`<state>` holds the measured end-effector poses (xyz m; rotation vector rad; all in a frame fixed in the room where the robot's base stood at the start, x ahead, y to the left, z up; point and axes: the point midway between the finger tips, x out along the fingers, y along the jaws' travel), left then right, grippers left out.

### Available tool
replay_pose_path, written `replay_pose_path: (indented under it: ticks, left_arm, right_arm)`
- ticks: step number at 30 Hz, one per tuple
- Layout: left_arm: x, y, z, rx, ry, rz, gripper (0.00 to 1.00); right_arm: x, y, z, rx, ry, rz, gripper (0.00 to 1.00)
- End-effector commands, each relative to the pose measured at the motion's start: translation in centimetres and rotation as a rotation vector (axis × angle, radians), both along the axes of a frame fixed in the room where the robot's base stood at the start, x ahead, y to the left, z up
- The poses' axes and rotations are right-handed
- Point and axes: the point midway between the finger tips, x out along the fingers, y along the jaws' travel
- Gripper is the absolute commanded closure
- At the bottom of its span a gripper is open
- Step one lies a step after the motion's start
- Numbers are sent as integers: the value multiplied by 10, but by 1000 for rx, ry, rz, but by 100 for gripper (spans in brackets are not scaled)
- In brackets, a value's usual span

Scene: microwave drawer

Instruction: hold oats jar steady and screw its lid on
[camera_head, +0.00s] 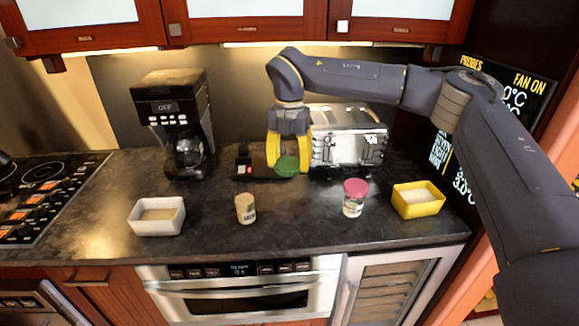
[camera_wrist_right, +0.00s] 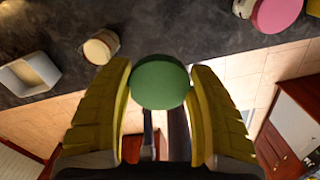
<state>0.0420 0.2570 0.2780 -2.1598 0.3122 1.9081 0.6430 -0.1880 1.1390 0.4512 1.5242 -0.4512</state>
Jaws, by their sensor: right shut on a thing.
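A green round lid (camera_head: 287,167) is between the yellow fingers of my right gripper (camera_head: 289,160), which is shut on it. In the right wrist view the lid (camera_wrist_right: 160,82) shows as a full green disc between the two fingers (camera_wrist_right: 160,72). A small jar without a lid (camera_head: 245,209), with a pale label and beige contents, stands upright on the front part of the counter. It appears to be the oats jar, and it also shows in the right wrist view (camera_wrist_right: 101,48). The lid is apart from this jar, farther back and to its right. My left gripper is not in view.
A white square dish (camera_head: 157,229) is left of the jar. A pink-lidded jar (camera_head: 354,203) and a yellow dish (camera_head: 433,209) are to the right. A coffee maker (camera_head: 162,97) and a metal toaster-like appliance (camera_head: 350,147) stand behind. The counter around the open jar is clear.

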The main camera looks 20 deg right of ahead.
Motion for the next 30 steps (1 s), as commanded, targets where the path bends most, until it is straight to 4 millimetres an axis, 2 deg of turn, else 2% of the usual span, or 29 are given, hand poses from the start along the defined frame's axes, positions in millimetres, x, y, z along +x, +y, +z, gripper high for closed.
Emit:
replay_pose_path:
  ticks: [11, 16, 24, 30]
  left_arm:
    - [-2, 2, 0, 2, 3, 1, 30]
    - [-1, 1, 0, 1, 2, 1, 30]
    - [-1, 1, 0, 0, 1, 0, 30]
    - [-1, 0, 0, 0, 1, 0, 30]
  right_arm:
    - [-1, 4, -1, -2, 2, 6, 52]
    - [1, 33, -8, -9, 13, 40, 52]
    - [22, 94, -20, -12, 18, 50, 52]
    - [38, 122, -23, -7, 11, 30, 52]
